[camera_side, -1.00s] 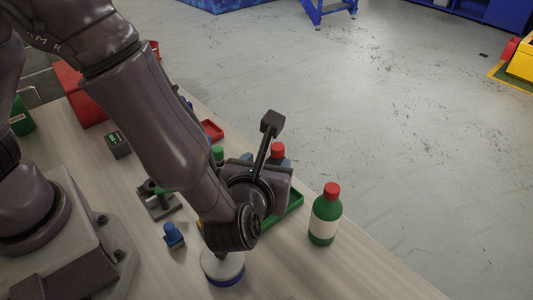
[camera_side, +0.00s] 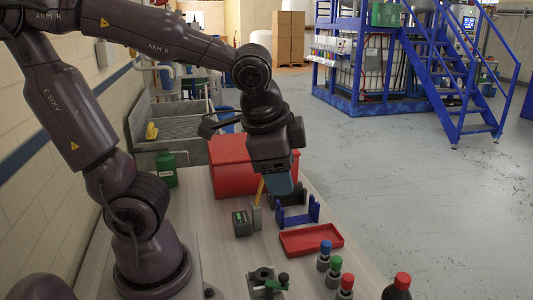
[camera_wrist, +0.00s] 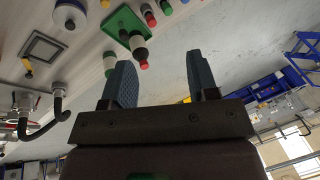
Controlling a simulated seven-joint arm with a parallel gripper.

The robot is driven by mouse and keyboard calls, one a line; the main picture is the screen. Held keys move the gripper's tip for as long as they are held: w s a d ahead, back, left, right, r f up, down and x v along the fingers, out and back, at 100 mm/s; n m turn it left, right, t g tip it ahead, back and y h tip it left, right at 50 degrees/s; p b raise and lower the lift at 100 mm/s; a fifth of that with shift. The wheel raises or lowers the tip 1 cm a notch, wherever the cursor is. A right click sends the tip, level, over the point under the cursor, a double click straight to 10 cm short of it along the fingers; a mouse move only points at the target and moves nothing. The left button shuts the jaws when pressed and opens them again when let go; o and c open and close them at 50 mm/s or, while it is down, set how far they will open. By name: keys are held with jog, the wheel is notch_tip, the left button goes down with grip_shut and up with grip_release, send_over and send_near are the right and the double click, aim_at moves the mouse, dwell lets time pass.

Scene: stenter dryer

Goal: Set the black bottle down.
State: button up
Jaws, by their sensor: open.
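A dark, black-looking bottle (camera_side: 396,292) with a red cap is cut off by the bottom edge of the side view. In the wrist view the black bottle (camera_wrist: 138,44), with a pale label and red cap, stands at the green tray (camera_wrist: 113,25); I cannot tell whether it is fully inside. My gripper (camera_side: 279,184) hangs above the table's far part, in front of the red box and well away from the bottle. In the wrist view its two blue fingers (camera_wrist: 160,72) are apart with nothing between them.
A red box (camera_side: 228,168), blue holder (camera_side: 297,216), red tray (camera_side: 311,240) and small dark box (camera_side: 242,223) stand near my gripper. Several small capped vials (camera_side: 335,270) stand nearer. A green jug (camera_side: 166,169) is at the left. The grey floor beyond the table is clear.

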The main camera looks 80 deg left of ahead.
jog(key=s+r+n+t+h, duration=0.1)
jog(key=n, duration=0.1)
jog(key=s+r+n+t+h, duration=0.1)
jog(key=r+n, duration=0.1)
jog(key=shift+s+d, duration=0.1)
jog(key=shift+s, duration=0.1)
